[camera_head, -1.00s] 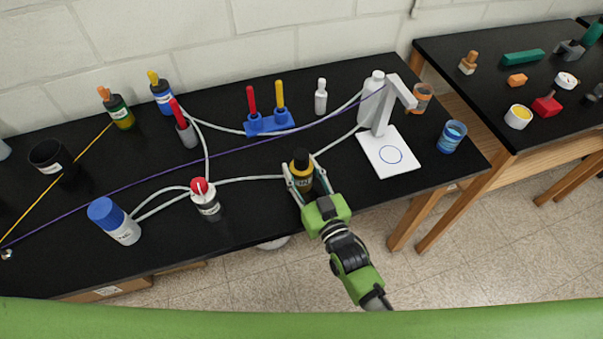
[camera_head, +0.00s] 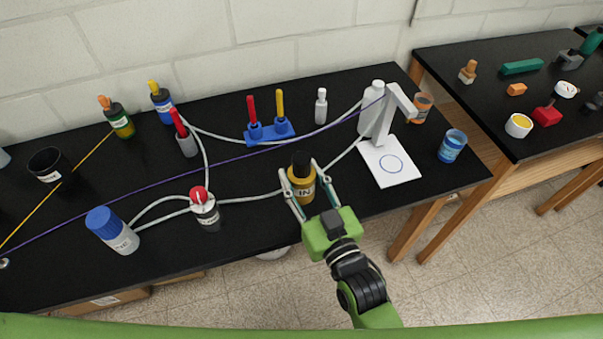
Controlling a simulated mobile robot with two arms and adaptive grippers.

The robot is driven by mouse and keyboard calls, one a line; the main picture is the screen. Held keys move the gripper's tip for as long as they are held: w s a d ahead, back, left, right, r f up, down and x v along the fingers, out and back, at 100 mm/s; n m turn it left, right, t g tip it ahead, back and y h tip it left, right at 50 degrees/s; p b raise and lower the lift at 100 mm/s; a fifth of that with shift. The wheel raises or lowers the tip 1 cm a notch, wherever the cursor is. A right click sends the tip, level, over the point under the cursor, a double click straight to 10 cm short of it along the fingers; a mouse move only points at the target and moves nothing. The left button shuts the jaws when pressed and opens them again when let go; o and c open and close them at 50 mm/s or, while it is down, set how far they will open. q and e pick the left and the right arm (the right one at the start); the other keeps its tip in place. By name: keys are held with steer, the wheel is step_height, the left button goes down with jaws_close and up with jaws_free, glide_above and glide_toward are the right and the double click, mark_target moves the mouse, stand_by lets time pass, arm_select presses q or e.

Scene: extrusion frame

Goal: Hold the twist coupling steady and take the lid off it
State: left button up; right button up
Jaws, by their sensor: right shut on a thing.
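The lid is on. My left gripper is not in view.
A white cable runs past the container to a white bottle with a red top (camera_head: 205,210). A white stand (camera_head: 390,161) is to the right, a blue holder (camera_head: 269,131) behind. A blue-capped bottle (camera_head: 113,231) stands front left.

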steer(key=s+r+b, duration=0.1)
steer(key=s+r, duration=0.2)
steer(key=s, duration=0.4)
steer(key=shift+s, duration=0.3)
steer(key=o, duration=0.6)
jaws_close()
steer(key=s+d+m+t+h, duration=0.1)
steer(key=d+m+h, duration=0.3)
steer(key=d, duration=1.5)
steer(key=s+h, duration=0.1)
steer(key=h, duration=0.2)
steer(key=shift+s+r+m, duration=0.2)
steer(key=shift+r+m, duration=0.05)
steer(key=shift+m, duration=0.05)
